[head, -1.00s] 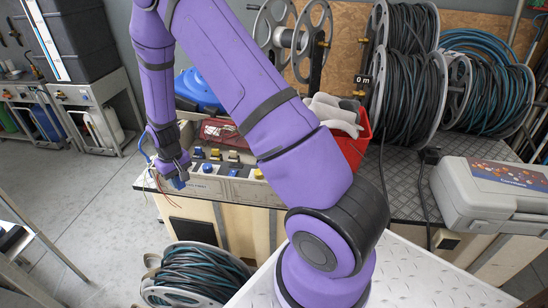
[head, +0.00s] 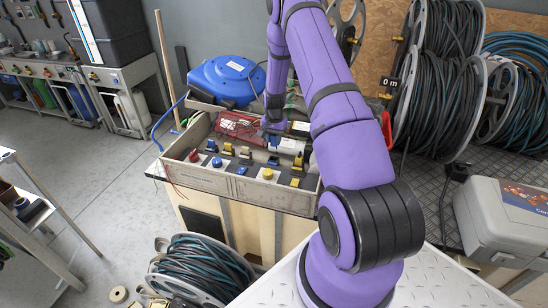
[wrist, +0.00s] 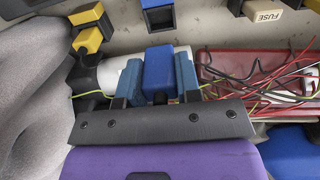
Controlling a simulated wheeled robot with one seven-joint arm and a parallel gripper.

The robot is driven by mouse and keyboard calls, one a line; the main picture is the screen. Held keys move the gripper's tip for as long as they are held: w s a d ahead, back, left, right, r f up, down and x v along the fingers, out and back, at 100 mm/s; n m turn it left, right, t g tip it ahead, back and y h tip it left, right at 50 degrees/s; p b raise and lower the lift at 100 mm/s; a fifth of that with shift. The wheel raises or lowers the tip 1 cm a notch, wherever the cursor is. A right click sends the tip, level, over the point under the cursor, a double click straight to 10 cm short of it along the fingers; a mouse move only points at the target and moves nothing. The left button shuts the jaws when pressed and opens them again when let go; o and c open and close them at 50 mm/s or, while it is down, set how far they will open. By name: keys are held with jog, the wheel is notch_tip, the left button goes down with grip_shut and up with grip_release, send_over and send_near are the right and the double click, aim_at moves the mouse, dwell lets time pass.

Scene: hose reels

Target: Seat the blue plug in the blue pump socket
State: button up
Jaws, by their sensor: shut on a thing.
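My gripper (wrist: 158,80) is shut on the blue plug (wrist: 159,68), which sits between its two fingers in the wrist view. A blue socket (wrist: 158,19) with a dark square opening lies straight ahead of the plug, with a clear gap between them. I cannot read a label on it, so I cannot tell whether it is the pump socket. In the head view my gripper (head: 274,122) is over the right back part of the open equipment box (head: 195,178). The plug is too small there to make out clearly.
A yellow connector (wrist: 88,38) and grey folded cloth (wrist: 35,110) lie left of my gripper. A red tray (wrist: 235,66) with loose wires is at right, near a FUSE block (wrist: 266,14). A blue reel (head: 227,80) stands behind the box.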

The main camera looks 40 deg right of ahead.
jog(key=shift+a+f, duration=0.1)
jog(key=shift+f, duration=3.65)
jog(key=shift+f, duration=0.6)
jog(key=o, duration=1)
jog(key=shift+r, duration=0.15)
